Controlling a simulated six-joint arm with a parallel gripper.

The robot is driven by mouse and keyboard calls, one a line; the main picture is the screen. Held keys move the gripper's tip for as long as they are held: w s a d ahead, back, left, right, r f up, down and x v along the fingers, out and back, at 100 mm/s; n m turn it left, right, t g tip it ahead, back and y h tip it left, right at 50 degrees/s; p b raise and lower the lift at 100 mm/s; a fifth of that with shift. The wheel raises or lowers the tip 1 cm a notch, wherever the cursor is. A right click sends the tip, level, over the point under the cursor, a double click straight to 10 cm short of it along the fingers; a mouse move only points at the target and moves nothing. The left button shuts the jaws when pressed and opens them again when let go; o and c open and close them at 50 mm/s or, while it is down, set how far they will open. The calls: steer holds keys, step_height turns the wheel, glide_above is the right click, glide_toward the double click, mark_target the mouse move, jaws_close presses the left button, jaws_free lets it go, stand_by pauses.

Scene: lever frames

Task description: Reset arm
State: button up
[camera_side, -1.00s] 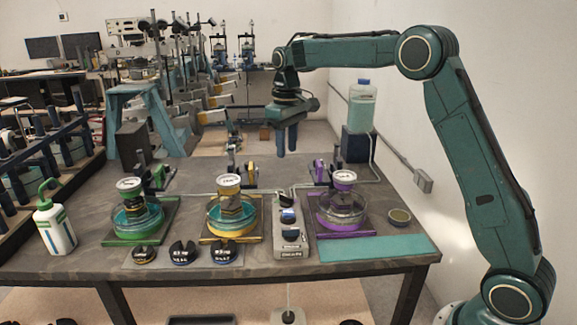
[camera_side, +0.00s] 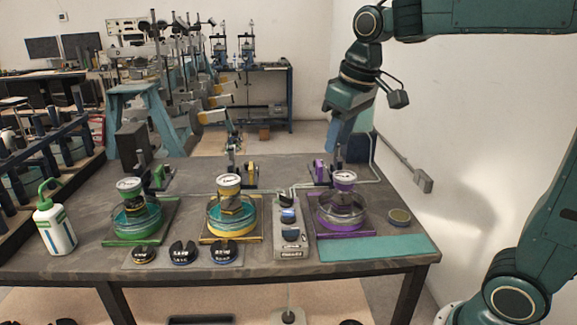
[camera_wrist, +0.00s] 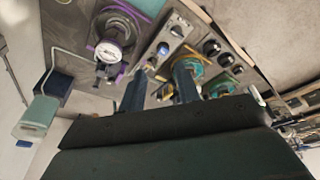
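My gripper (camera_side: 338,138) hangs fingers-down above the back right of the bench, above and behind the purple station (camera_side: 343,211), in the side view. In the wrist view my two gripper fingers (camera_wrist: 159,90) stand apart with nothing between them. The stations each have a glass dish and a round gauge: green (camera_side: 137,215) at left, yellow (camera_side: 231,214) in the middle, purple at right. The purple station also shows in the wrist view (camera_wrist: 112,50). My gripper touches none of them.
A grey control box (camera_side: 291,232) stands between the yellow and purple stations. A green-capped bottle (camera_side: 55,226) stands at the left. Three black knobs (camera_side: 183,252) sit along the front.

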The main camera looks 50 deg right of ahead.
steer(key=s+a+f+t, duration=0.1)
steer(key=s+f, duration=0.1)
steer(key=s, duration=0.6)
steer(key=s+a+f+t, duration=0.1)
steer(key=s+f, duration=0.2)
steer(key=s, duration=0.5)
steer(key=shift+s+a+f+t, duration=0.25)
steer(key=shift+f+t, duration=0.05)
